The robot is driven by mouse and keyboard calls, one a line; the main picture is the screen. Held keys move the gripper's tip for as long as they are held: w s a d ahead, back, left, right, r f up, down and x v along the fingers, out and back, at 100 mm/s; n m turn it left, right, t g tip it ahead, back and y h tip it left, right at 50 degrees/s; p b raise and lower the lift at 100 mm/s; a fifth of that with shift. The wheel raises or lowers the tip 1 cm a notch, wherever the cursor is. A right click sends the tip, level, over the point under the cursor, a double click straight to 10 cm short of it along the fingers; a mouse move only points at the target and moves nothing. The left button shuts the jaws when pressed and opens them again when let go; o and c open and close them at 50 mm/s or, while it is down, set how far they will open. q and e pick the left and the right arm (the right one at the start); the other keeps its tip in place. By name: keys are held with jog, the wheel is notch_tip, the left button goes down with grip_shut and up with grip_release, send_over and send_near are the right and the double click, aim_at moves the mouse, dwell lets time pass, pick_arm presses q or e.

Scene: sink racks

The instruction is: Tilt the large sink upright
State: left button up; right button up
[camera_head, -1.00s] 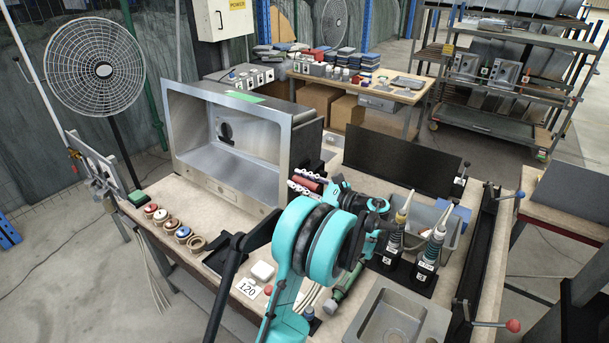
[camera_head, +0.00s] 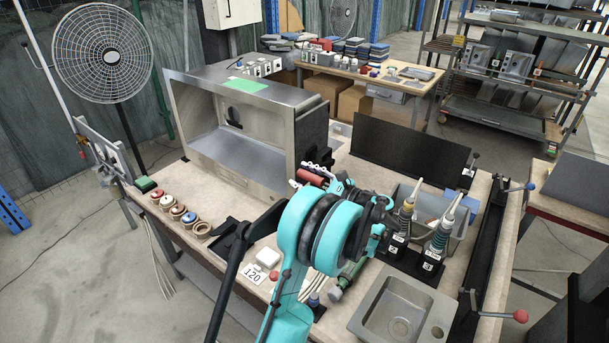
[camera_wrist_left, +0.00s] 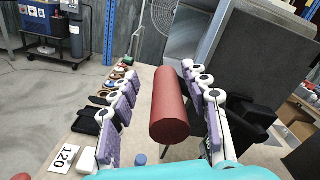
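The large sink (camera_head: 235,170) is a steel basin standing on its side on the bench, its open face turned to the front left in the head view. In the left wrist view part of its metal (camera_wrist_left: 190,40) shows at the top right. My left gripper (camera_head: 310,176) is in front of the sink's right end. In the wrist view its purple-padded fingers (camera_wrist_left: 160,108) are spread on both sides of a red cylinder (camera_wrist_left: 170,115), with a clear gap on the left side. What the cylinder is fixed to cannot be seen. My right gripper is not in view.
A small sink (camera_head: 398,314) lies at the bench's front right. Two nozzled bottles (camera_head: 400,232) stand near a grey bin (camera_head: 428,206). A black panel (camera_head: 408,150) stands behind. Several tape rolls (camera_head: 176,212) line the left edge, near a fan (camera_head: 103,53).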

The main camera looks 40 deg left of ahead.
pick_arm(q)
jog(key=shift+w, duration=0.2)
jog(key=shift+d, duration=0.1)
jog(key=shift+w+d, duration=0.1)
jog(key=shift+d, duration=0.15)
jog(key=d, duration=0.7)
jog(key=w+d, duration=0.1)
jog(key=d, duration=0.3)
jog(key=shift+w+d, duration=0.1)
jog(key=shift+d, duration=0.05)
